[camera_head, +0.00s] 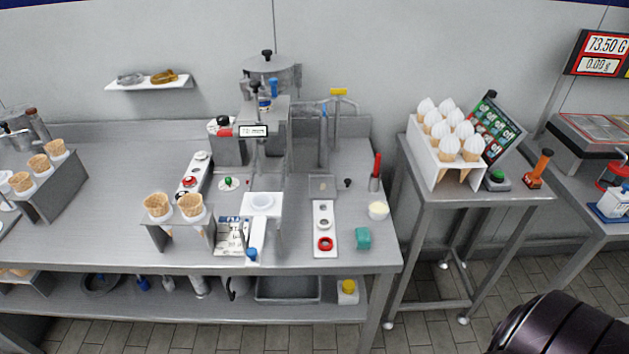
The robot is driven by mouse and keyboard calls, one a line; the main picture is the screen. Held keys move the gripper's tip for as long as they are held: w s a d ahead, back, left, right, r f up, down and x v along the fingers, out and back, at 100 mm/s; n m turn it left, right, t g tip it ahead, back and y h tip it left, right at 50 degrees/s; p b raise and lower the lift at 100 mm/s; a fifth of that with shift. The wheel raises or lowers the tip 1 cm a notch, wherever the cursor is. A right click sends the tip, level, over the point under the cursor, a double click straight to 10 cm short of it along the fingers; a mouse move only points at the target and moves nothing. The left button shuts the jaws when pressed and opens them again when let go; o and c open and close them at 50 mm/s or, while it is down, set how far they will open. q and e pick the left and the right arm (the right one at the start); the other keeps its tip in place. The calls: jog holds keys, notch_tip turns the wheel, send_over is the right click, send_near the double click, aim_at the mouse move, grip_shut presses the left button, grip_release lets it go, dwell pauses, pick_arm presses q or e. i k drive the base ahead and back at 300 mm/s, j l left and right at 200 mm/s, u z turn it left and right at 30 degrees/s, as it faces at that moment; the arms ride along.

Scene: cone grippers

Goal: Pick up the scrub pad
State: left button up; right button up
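A small teal block (363,238), which looks like the scrub pad, lies near the front right corner of the steel table (330,262). It sits just right of a white strip (322,215) with a red ring (325,244) at its near end. A small pale bowl (378,211) stands a little behind it. Nothing touches or covers the teal block. Neither of my grippers is in view.
A machine (268,110) stands at the back of the table. A holder with two empty cones (174,206) is left of centre. A red-handled tool (376,171) stands at the right edge. A separate stand (480,196) carries white-topped cones. A yellow-topped item (347,291) sits on the lower shelf.

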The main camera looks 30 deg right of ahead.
aim_at(363, 241)
jog(key=z, duration=1.4)
